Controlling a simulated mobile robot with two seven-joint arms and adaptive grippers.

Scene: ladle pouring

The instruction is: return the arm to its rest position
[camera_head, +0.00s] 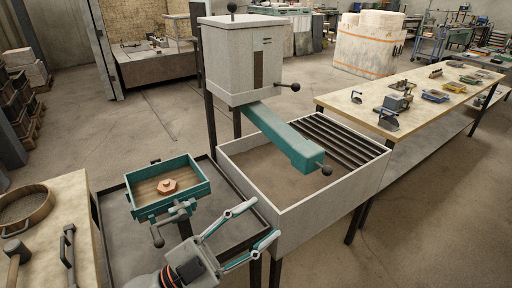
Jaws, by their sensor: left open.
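My left gripper (252,232) is in the lower middle of the head view, with its two teal-tipped fingers spread apart and nothing between them. It is in front of the large grey sand bin and to the right of a small teal box (143,208). An orange-brown part (167,186) lies inside that box. My right gripper does not show. No ladle can be made out clearly.
The grey bin (292,210) has a teal chute (285,138) and a pale hopper (240,62) above it. A wooden table (35,225) with a round sieve (25,208) stands at left. A long workbench (455,105) with several tools is at right. Open floor (430,220) lies at lower right.

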